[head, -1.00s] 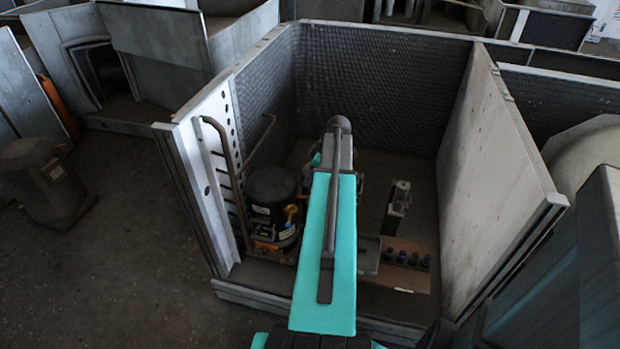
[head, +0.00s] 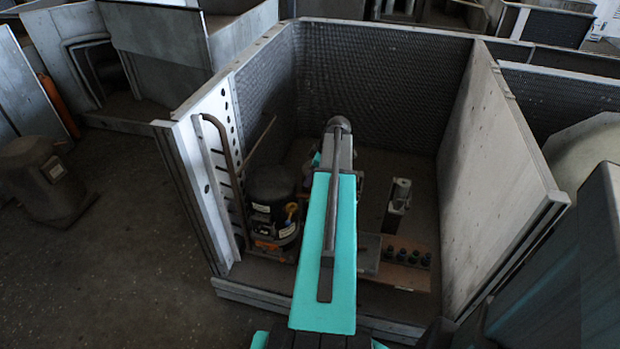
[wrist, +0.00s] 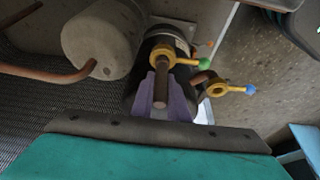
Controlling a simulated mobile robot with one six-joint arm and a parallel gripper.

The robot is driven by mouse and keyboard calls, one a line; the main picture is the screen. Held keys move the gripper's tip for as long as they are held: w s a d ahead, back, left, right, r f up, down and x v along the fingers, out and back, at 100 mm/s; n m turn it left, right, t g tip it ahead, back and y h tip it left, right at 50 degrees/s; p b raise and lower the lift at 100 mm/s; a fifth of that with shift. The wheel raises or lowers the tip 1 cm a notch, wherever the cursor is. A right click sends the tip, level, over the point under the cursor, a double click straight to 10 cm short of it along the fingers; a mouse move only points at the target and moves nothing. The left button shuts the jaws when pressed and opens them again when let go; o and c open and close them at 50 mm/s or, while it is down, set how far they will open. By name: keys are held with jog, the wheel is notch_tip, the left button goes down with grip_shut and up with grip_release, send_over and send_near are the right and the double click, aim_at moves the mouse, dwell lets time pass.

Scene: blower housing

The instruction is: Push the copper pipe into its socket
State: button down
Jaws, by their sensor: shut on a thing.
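In the wrist view the purple fingers of my gripper (wrist: 160,98) are shut on a short brown copper pipe (wrist: 160,90) between them. The pipe's far end meets a yellow ring fitting with a green tip (wrist: 165,54). I cannot tell how deep the pipe sits there, and no socket shows clearly. A second yellow ring with a blue tip (wrist: 220,88) is just to the right. A dark cylinder lies behind the fingers. In the head view my turquoise arm hides the gripper and the held pipe.
A black compressor (head: 272,184) stands left of my arm inside the open housing, beside a bent pipe (head: 222,140) on the slotted left wall. A grey cylinder (wrist: 98,40) with a copper pipe is close by my fingers. A board with dark knobs (head: 410,275) lies right.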

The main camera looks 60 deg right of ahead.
jog(key=shift+f, duration=0.1)
dwell(0.8)
jog(key=c, duration=1.2)
grip_release()
jog(key=shift+o, duration=0.2)
notch_tip(320, 180, up, 7)
jog(key=p, duration=0.3)
jog(key=shift+p, duration=0.4)
dwell(0.5)
